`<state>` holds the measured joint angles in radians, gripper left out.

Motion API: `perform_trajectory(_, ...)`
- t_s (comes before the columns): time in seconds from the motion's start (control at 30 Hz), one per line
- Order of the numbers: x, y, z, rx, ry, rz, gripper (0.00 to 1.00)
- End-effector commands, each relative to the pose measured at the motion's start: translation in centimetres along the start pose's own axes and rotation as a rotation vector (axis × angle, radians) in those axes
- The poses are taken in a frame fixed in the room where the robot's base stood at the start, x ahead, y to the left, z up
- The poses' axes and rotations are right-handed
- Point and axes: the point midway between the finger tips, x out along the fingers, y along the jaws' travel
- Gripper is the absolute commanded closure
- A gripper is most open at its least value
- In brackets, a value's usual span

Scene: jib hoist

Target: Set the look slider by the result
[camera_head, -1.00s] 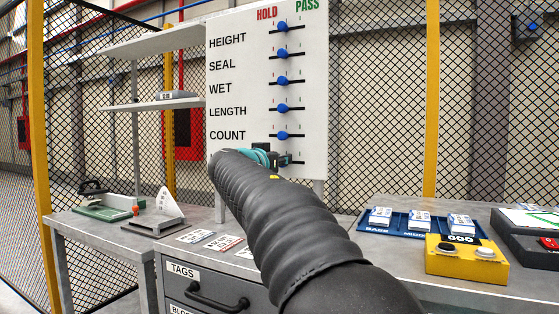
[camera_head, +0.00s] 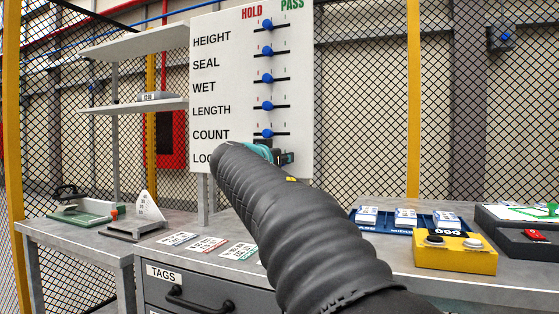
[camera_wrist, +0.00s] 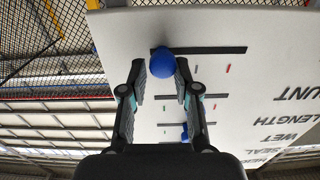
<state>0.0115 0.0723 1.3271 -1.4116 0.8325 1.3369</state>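A white board (camera_head: 222,22) carries a column of sliders with blue knobs under the headings HOLD and PASS. The HEIGHT, SEAL, WET, LENGTH and COUNT knobs all sit mid-slot. The lowest row's label is partly covered by my arm and reads LOO. My gripper (camera_head: 288,157) is at this lowest row, mostly hidden by the arm in the head view. In the upside-down wrist view, its fingers (camera_wrist: 161,72) stand apart on either side of the lowest blue knob (camera_wrist: 161,62). Narrow gaps show beside the knob. This knob is near its slot's PASS-side end.
A grey bench holds a blue tray (camera_head: 384,227) with white blocks, a yellow box (camera_head: 482,262) with two buttons, a dark device (camera_head: 518,250) and flat cards (camera_head: 208,245). A side table has a green-based tool (camera_head: 88,216) and a white upright piece (camera_head: 148,207). Shelves stand left of the board.

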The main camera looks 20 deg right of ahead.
Motion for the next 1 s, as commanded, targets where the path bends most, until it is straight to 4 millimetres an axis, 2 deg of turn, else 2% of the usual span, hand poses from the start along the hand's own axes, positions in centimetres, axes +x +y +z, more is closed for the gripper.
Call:
perform_trajectory(0.07, 0.0, 0.1, 0.0, 0.0, 0.0, 0.002, 0.5)
perform_trajectory(0.47, -0.7, -0.2, 0.0, 0.0, 0.0, -0.005, 0.5)
perform_trajectory(0.57, -2.0, -0.2, -0.1, 0.002, 0.001, -0.006, 0.5)
perform_trajectory(1.0, -10.1, 0.0, 0.0, 0.001, 0.001, -0.003, 0.5)
